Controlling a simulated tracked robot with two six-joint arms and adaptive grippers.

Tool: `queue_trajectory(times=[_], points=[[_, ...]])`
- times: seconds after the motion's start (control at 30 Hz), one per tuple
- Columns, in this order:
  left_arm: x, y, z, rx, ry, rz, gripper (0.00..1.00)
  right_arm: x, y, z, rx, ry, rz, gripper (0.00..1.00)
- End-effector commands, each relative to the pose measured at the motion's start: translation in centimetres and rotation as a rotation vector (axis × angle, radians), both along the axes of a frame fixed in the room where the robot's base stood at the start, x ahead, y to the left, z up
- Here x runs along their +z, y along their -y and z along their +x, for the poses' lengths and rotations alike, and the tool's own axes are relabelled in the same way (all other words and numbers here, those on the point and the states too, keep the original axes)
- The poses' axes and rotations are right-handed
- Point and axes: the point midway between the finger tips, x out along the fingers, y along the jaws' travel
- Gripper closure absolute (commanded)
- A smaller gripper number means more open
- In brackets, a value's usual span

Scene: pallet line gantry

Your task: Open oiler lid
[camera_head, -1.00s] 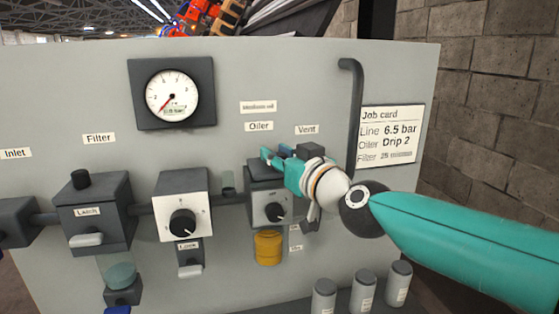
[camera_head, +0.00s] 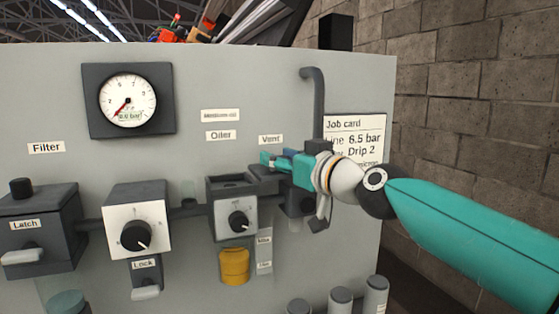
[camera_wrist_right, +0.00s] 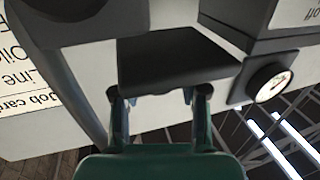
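The oiler (camera_head: 233,215) is a dark box with a white dial face and a yellow bowl below, on the grey panel. Its top shows as a dark recess with a raised rim. The dark flat lid (camera_head: 262,174) stands off to the right side of that top, by my right gripper (camera_head: 272,162). In the right wrist view, a dark slab (camera_wrist_right: 175,58), seemingly the lid, lies just beyond the fingertips of my right gripper (camera_wrist_right: 158,94). The fingers are spread apart, with a gap visible between them. Contact with the slab is unclear. My left gripper is not in view.
The vent block (camera_head: 300,200) sits behind and below my right gripper. A dark pipe (camera_head: 318,105) and the job card (camera_head: 355,135) are close by. The regulator (camera_head: 137,230) and filter (camera_head: 38,230) stand left. Several grey canisters (camera_head: 341,300) stand below.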

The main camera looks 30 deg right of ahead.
Motion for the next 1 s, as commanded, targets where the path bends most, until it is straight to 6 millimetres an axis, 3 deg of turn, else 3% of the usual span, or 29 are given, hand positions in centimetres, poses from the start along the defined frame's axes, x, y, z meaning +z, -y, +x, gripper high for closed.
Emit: queue_trajectory(times=[0.47,1.0], points=[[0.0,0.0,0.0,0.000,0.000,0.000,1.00,0.1,0.0,-0.7,0.000,0.002,0.000,0.45],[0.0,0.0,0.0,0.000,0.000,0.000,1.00,0.0,0.9,-10.2,-0.001,0.003,0.000,0.45]])
